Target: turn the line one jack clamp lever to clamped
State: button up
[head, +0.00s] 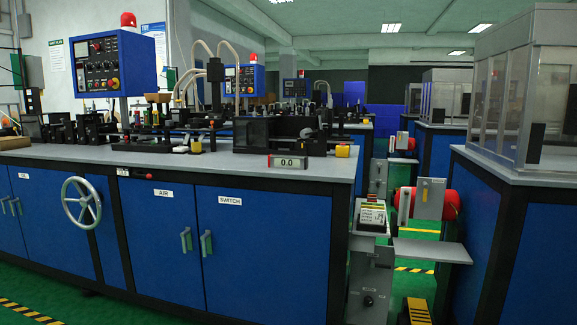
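A payoff unit stands right of the long blue bench. It has a red reel (451,205) and a grey box (431,199) with a narrow yellowish upright piece (425,191) on its face. I cannot tell whether that piece is the line one jack clamp lever or how it is set. A grey stand (371,268) beside it carries a labelled white block (372,217) and a small dark knob (368,300). A red-handled lever (142,176) lies along the bench front; its function is not readable. My gripper is not in view.
The blue bench (262,245) fills the left and middle, with a handwheel (82,202) on its front. A grey shelf (432,250) juts out by the payoff. A yellow-and-black step (417,311) is on the floor. A blue cabinet (540,255) closes the right side.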

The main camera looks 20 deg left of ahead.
aim_at(373, 264)
jog(key=i+u, duration=0.35)
jog(key=i, duration=0.5)
jog(key=i+l+u, duration=0.1)
jog(key=i+u, duration=0.25)
jog(key=i, duration=0.5)
